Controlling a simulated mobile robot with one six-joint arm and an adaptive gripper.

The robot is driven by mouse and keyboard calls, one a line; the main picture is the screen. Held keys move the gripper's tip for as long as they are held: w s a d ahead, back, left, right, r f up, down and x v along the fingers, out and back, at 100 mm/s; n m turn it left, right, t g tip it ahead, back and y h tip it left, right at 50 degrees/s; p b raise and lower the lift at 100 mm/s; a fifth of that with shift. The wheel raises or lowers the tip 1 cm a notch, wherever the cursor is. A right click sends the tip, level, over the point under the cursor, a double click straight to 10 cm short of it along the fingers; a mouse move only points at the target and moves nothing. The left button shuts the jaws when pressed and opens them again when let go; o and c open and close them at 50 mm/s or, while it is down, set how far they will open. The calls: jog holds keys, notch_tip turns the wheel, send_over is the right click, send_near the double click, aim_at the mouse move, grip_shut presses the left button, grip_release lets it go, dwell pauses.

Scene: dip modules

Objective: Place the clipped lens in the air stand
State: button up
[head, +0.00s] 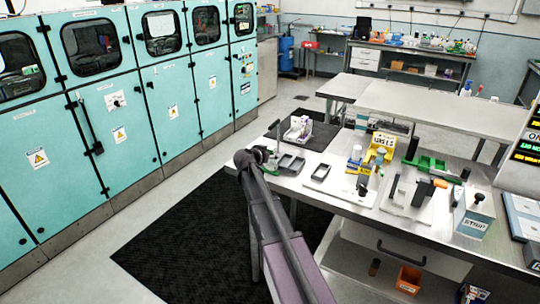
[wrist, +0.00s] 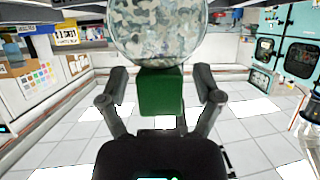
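The clipped lens is close up in the wrist view: a large round clear lens (wrist: 165,35) with a mottled look, its top cut off, above a green clip (wrist: 161,95). My gripper (wrist: 161,84) has its two dark fingers on either side of the clip, with a narrow gap showing on each side. What supports the lens is hidden. In the head view my gripper (head: 264,155) is at the left end of the workbench, beside a thin dark upright rod (head: 278,131). The lens is not clear there, and I cannot tell which thing is the air stand.
The workbench (head: 345,205) carries grey trays (head: 291,163), a yellow holder (head: 381,149), a green device (head: 428,165) and a labelled box (head: 474,213). Teal cabinets (head: 130,110) line the left.

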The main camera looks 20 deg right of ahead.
jog(key=shift+r, duration=0.15)
jog(key=shift+s+a+r+p, duration=0.15)
jog(key=shift+p, duration=0.15)
jog(key=p+v, duration=0.4)
jog(key=v, duration=0.7)
jog(key=shift+s+a, duration=0.2)
dwell(0.3)
jog(key=s+a+f+n+g+y, duration=0.2)
jog(key=s+a+f+n+y, duration=0.1)
jog(key=s, duration=0.6)
jog(key=s+a+f+n+g+y, duration=0.3)
jog(key=s+a+f+n+y, duration=0.1)
jog(key=s, duration=0.5)
jog(key=s+a+f+n+g+y, duration=0.3)
jog(key=s+f, duration=0.1)
jog(key=s, duration=0.5)
jog(key=shift+a+f+n+y, duration=0.2)
jog(key=shift+a+n+y, duration=0.1)
jog(key=shift+a+y, duration=0.1)
